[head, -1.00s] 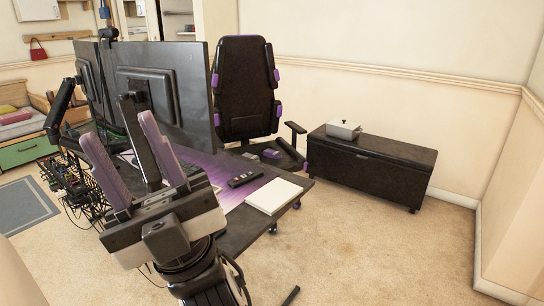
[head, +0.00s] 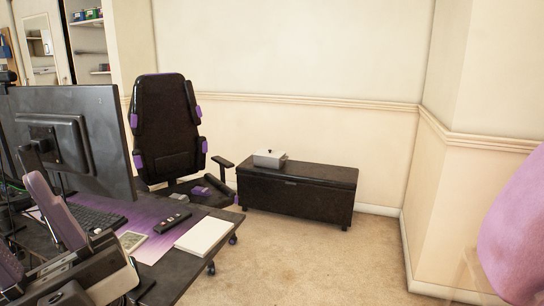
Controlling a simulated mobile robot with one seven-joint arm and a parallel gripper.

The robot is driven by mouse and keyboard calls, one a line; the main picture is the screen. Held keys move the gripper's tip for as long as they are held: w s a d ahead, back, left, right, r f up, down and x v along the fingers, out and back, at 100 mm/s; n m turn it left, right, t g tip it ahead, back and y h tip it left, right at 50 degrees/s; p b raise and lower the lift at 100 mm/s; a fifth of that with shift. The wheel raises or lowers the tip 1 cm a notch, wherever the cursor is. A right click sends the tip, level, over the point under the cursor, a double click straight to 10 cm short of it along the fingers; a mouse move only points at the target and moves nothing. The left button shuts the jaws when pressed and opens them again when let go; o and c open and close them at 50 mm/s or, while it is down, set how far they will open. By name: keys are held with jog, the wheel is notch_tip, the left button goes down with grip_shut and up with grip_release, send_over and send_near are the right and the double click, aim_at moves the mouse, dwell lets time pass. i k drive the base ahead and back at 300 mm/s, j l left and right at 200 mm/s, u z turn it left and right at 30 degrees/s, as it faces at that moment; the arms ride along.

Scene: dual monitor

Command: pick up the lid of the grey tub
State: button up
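The grey tub (head: 263,163) is small in the head view and stands on the left part of a long black chest's top by the back wall. Its pale lid (head: 271,154) appears to lie on top of it; the fine detail is too small to tell. My gripper (head: 18,213) is at the lower left, in front of the desk and far from the tub. Its purple fingers are apart with nothing seen between them, and one is partly cut off by the picture's left edge.
The black chest (head: 300,190) stands beyond the desk (head: 165,280). A black and purple chair (head: 168,125) stands left of it. A monitor (head: 105,120), remote (head: 172,222) and white book (head: 203,237) are on the desk. Carpet is clear before the chest. A blurred purple shape (head: 515,235) fills the right edge.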

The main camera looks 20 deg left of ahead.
aim_at(270, 153)
jog(key=i+l, duration=0.1)
jog(key=i, duration=2.05)
jog(key=i+u, duration=0.25)
jog(key=i, duration=1)
jog(key=i+l+u, duration=0.1)
jog(key=i+u, duration=0.25)
jog(key=i, duration=0.85)
jog(key=i+u, duration=0.3)
jog(key=i, duration=0.2)
jog(key=i+l+u, duration=0.15)
jog(key=i+u, duration=0.15)
jog(key=i, duration=0.15)
jog(key=i+l+u, duration=0.3)
jog(key=i, duration=0.15)
